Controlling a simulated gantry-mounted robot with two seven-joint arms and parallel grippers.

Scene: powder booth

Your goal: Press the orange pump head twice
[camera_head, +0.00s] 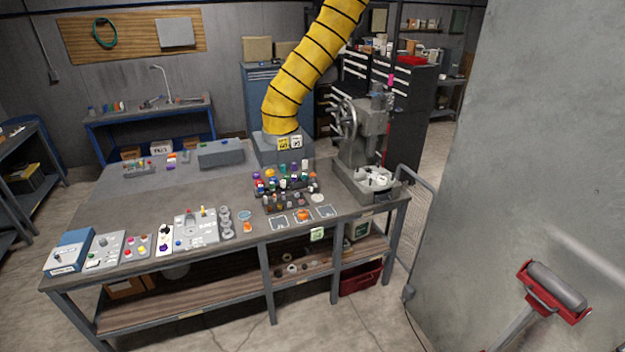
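A small orange item (303,215) sits in the middle one of a few white-outlined squares near the front right edge of the workbench (130,205). It may be the orange pump head, but it is too small to tell. Another orange-yellow spot (270,174) shows among the crowded small bottles behind it. Neither of my grippers shows in the head view.
A rack of small bottles (285,195) stands behind the squares. A grey press (365,145) stands to their right. A yellow duct (305,65) hangs above the bench. Control boxes line the front left. A red roller stand (550,290) is at lower right.

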